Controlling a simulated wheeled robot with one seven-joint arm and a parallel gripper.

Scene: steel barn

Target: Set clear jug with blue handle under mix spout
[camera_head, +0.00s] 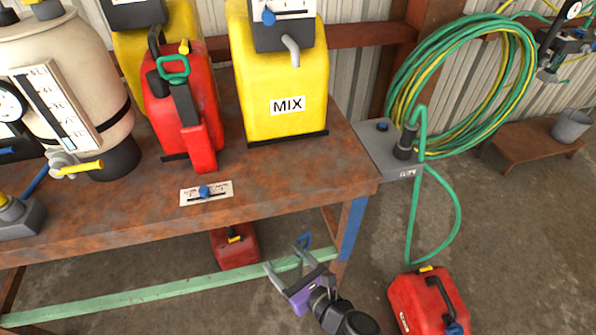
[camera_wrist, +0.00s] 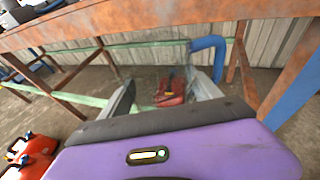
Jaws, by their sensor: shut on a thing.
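The clear jug shows mainly by its blue handle (camera_head: 303,240), just beyond my gripper (camera_head: 286,256). In the wrist view the blue handle (camera_wrist: 212,48) curves beside the right finger. The jug's see-through body is hard to make out between the fingers. My gripper, with a purple body, is shut on the jug in front of the bench's front edge, below the top in the picture. The mix spout (camera_head: 291,48) is a grey bent pipe on the yellow tank marked MIX (camera_head: 287,100), which stands on the bench at the back.
The rusty bench (camera_head: 275,180) has bare top in front of the MIX tank. A red can (camera_head: 185,110) stands left of it, and a label plate with a blue knob (camera_head: 205,192) is at the front. A blue leg (camera_head: 351,230) and green rail (camera_head: 150,290) are near my gripper.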

